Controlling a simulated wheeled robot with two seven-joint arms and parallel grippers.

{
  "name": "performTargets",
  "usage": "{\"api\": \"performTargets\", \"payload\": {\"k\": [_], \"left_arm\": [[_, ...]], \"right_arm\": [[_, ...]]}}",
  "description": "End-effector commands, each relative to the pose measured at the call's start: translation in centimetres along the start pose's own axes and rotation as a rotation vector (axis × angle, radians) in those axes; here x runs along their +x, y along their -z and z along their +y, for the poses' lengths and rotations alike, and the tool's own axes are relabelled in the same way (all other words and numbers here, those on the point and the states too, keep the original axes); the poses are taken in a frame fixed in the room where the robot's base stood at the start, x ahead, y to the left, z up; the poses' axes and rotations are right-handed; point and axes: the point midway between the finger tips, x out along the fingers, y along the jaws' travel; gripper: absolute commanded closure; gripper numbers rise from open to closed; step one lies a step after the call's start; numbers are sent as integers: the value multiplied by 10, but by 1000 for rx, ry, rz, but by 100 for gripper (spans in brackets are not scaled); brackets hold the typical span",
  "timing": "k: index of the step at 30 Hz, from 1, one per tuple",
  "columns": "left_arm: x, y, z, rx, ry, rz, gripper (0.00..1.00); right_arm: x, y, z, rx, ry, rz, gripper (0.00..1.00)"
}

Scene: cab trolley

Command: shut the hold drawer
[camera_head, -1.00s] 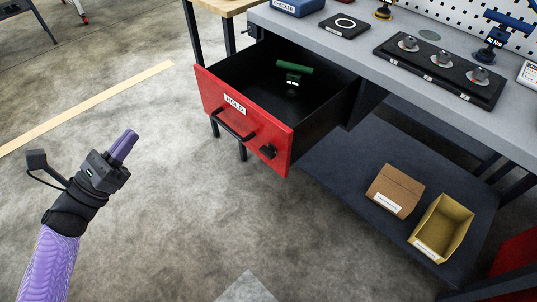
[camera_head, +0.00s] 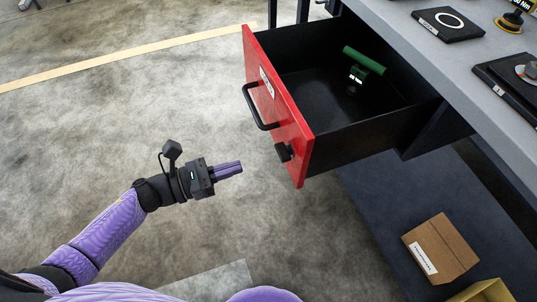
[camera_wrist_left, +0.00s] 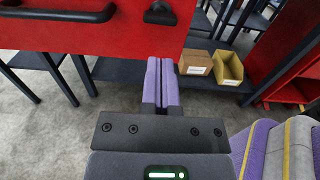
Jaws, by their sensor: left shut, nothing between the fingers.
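The hold drawer (camera_head: 275,105) has a red front and black inside, and it stands pulled out from the workbench. A black bar handle (camera_head: 258,108) and a small black latch or knob (camera_head: 284,152) sit on its front. A green-handled tool (camera_head: 362,66) lies in the drawer. My left gripper (camera_head: 240,168) is shut and empty, in front of the drawer front and apart from it, a little lower in the picture than the handle. In the left wrist view the purple fingers (camera_wrist_left: 160,85) point towards the lower part of the red front (camera_wrist_left: 110,35). My right gripper is not in view.
The grey bench top (camera_head: 400,40) holds a black pad with a white ring (camera_head: 448,22) and other devices. A dark lower shelf (camera_head: 385,215) bears a cardboard box (camera_head: 440,248) and a yellow bin (camera_head: 485,294). The floor left of the drawer is clear.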

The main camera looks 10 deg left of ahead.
Motion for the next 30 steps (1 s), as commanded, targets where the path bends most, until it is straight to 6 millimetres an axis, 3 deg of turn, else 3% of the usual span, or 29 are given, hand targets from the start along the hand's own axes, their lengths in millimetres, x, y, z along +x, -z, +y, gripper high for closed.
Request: {"api": "performTargets", "payload": {"k": [6, 12, 30], "left_arm": [[46, 0, 0, 2, 2, -3, 100], [70, 0, 0, 0, 1, -2, 100], [82, 1, 0, 1, 2, -2, 100]], "right_arm": [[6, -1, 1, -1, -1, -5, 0], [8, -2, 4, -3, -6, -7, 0], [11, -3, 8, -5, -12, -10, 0]]}}
